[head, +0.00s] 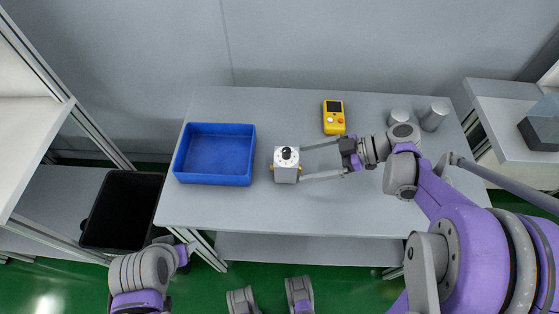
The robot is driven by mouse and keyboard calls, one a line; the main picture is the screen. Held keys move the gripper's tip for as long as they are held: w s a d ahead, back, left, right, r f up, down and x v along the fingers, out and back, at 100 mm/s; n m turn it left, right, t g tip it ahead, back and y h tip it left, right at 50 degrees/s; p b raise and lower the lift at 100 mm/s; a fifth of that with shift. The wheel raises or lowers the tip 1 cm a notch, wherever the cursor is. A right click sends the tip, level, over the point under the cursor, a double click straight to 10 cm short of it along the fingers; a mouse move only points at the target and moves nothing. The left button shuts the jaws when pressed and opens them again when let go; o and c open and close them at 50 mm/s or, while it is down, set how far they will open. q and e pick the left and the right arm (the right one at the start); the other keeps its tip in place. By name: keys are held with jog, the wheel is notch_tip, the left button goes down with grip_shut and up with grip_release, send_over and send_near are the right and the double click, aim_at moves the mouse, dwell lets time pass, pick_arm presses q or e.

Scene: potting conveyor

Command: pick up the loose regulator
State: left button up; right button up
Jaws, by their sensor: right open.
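The regulator (285,171) is a small pale box with a round white dial and black knob on top and brass fittings at its sides. It stands upright on the grey table (350,215), right of the blue tray. My right gripper (302,164) reaches in from the right, open. Its two long grey fingers point left, with their tips at the regulator's right side, one toward the back and one toward the front. I cannot tell whether they touch it. My left arm shows at the bottom left, but its gripper is not visible.
An empty blue tray (214,180) is on the table's left. A yellow handheld meter (334,117) lies behind my right gripper. Two grey cylinders (434,114) (398,116) stand at the back right. A black bin (122,208) is left of the table. The front of the table is clear.

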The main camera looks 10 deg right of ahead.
aim_at(296, 165)
jog(key=x, duration=0.4)
jog(key=shift+s, duration=0.1)
jog(key=b+x, duration=0.1)
jog(key=x, duration=0.5)
jog(key=shift+d, duration=0.1)
grip_shut()
